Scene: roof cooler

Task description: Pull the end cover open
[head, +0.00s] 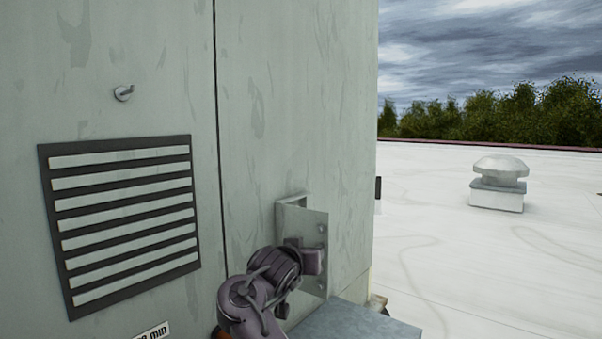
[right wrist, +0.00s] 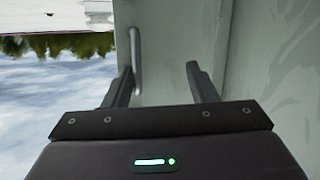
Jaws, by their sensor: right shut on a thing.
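A tall grey-green cabinet wall fills the left and middle of the head view, split by a dark vertical seam. The panel right of the seam (head: 290,100) appears to be the end cover and looks flush at the seam. A pale handle bar (right wrist: 136,50) stands on a grey face in the right wrist view. My right gripper (right wrist: 160,67) is shut on the handle; its fingers stand apart, with the bar against the left one. In the head view my dark wrist is beside a bolted metal plate (head: 317,228), and the fingertips are hidden. My left gripper is out of view.
A louvred vent (head: 125,215) and a small round latch (head: 124,93) are left of the seam. A grey box top (head: 355,322) lies low, right of my wrist. The white roof (head: 470,250) is open to the right, with a roof vent (head: 498,183) farther off.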

